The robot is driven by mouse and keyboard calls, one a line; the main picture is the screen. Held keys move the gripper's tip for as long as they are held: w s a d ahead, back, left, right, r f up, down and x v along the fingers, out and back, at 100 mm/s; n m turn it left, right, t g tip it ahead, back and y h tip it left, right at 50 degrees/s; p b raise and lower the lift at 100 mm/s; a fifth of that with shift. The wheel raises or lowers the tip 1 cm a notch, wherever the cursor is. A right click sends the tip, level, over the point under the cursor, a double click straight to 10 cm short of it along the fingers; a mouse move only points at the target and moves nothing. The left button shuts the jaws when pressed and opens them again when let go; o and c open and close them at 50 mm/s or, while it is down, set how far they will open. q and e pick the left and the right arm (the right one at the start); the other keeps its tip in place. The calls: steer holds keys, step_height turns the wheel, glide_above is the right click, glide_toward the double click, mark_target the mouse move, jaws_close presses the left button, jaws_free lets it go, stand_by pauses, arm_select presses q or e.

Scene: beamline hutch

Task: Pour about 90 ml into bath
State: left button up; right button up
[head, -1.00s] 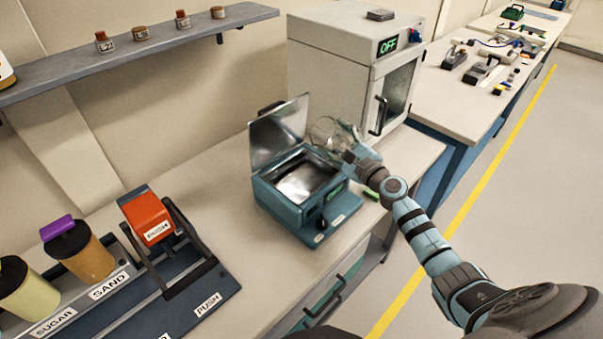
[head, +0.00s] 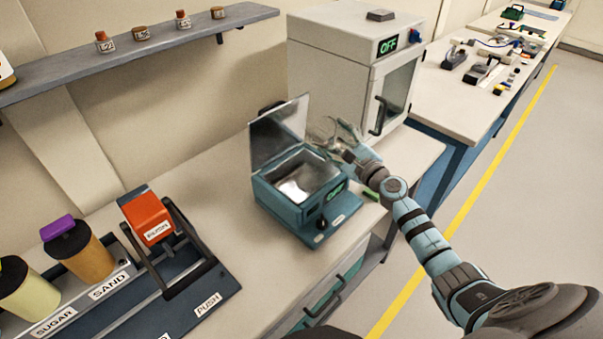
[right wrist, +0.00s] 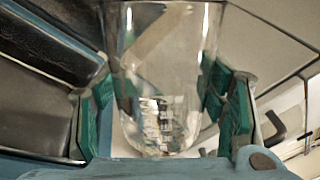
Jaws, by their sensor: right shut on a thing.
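The bath is a teal box (head: 292,203) with a metal basin and its lid (head: 278,134) standing open. It is on the bench in the middle of the head view. My right gripper (head: 345,146) is at the bath's back right side, shut on a clear glass vessel (head: 322,132). In the right wrist view the glass vessel (right wrist: 165,75) sits between the green finger pads of the gripper (right wrist: 160,110). The vessel looks tilted over the bath's edge. I cannot tell the liquid level in it. My left gripper is not in view.
A white oven (head: 335,60) marked OFF stands behind the bath. A press rig (head: 165,250) and sand and sugar jars (head: 88,258) are at the left. A shelf (head: 120,45) with small bottles hangs above. Bare bench (head: 215,195) lies left of the bath.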

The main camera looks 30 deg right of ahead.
mark_target(354, 144)
steer(key=shift+d+r+m+p, duration=0.15)
steer(key=shift+r+m+p, duration=0.2)
steer(key=shift+m, duration=0.55)
steer(key=d+m, duration=0.1)
steer(key=d+f+m+b, duration=0.1)
steer(key=m, duration=0.1)
steer(key=d+m+b, duration=0.1)
steer(key=m, duration=0.1)
steer(key=shift+w+f, duration=0.1)
steer(key=shift+f, duration=0.2)
steer(key=shift+w+d+f+m+b, duration=0.15)
steer(key=shift+d+m+b, duration=0.2)
steer(key=shift+m, duration=0.75)
steer(key=shift+a, duration=0.1)
stand_by(0.5)
